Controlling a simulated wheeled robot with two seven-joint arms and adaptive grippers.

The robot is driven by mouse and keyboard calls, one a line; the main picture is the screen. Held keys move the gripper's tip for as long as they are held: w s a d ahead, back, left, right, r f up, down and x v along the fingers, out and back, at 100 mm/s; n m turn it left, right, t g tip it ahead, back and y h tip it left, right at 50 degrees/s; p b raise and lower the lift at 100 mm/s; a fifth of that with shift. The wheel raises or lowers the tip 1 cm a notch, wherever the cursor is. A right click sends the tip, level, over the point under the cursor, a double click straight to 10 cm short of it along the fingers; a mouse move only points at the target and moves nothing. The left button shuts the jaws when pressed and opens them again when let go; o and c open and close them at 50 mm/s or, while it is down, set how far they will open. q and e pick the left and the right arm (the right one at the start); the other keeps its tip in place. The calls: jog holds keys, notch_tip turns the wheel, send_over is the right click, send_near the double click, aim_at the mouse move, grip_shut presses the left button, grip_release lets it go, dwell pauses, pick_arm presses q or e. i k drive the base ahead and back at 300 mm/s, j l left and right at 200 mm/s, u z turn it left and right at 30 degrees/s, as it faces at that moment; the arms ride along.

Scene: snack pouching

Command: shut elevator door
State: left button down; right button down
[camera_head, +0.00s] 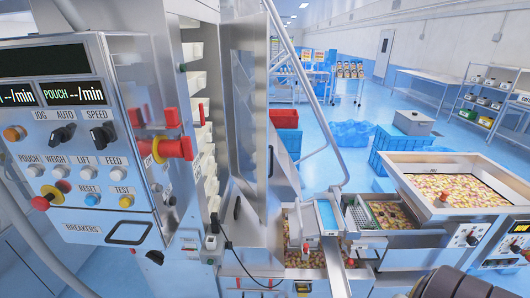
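The bucket elevator (200,28) is a tall metal column right of the control panel. Several white buckets (208,158) show in its open front. A tall, narrow metal door (251,190) stands swung out on the right side of this opening, seen at a steep angle. Dark handle-like parts show on the door. The door is apart from the column's left edge, so the inside is exposed. Neither of my grippers shows. A dark ribbed shape at the bottom right edge looks like part of my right arm.
The control panel (75,140) with knobs and a red switch (178,148) stands close at left. A slanted metal rail (300,75) rises right of the door. A small conveyor with a blue tray (327,214) and a hopper of candies (455,190) stand to the right.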

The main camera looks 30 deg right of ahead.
aim_at(250, 32)
jog(key=i+l, duration=0.1)
jog(key=l, duration=0.3)
jog(key=i+l, duration=0.1)
jog(key=l, duration=0.35)
jog(key=i+l, duration=0.1)
jog(key=l, duration=0.3)
jog(key=i+l, duration=0.15)
jog(key=l, duration=0.3)
jog(key=k+z, duration=0.05)
